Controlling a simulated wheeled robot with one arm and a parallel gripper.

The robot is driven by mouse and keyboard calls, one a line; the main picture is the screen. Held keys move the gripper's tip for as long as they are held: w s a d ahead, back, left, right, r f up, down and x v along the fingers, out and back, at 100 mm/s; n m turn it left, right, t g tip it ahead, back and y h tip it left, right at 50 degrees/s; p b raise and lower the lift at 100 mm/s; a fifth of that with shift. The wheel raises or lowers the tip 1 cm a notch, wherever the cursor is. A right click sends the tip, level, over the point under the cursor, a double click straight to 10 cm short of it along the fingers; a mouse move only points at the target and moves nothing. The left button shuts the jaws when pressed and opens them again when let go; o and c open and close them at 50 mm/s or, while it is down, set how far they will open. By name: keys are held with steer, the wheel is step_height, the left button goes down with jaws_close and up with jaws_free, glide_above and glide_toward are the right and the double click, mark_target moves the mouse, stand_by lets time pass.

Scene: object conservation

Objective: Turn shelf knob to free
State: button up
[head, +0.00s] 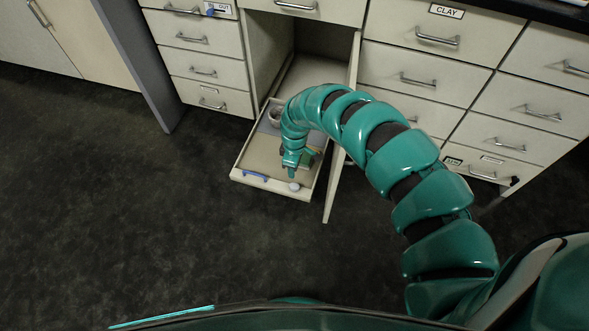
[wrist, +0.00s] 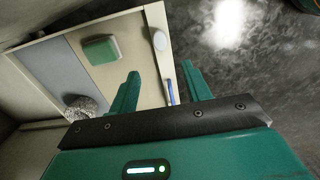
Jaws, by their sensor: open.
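A pale pull-out shelf (head: 262,185) extends from the open cabinet bay, low near the floor. A white round knob (head: 294,186) sits at its front right corner; it also shows in the wrist view (wrist: 159,40). I cannot make out its marking or which way it is turned. A blue handle (head: 255,175) is on the shelf's front edge. My gripper (head: 291,172) hangs over the front of the shelf, just behind the knob in the head view.
A green block (wrist: 101,49) and a speckled grey round object (wrist: 85,107) are on the shelf. The cabinet door (head: 342,180) stands open right beside the shelf. Closed drawers (head: 405,70) flank the bay on both sides. The dark floor (head: 140,210) in front is clear.

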steer(key=shift+r+p, duration=0.45)
steer(key=shift+r, duration=1.55)
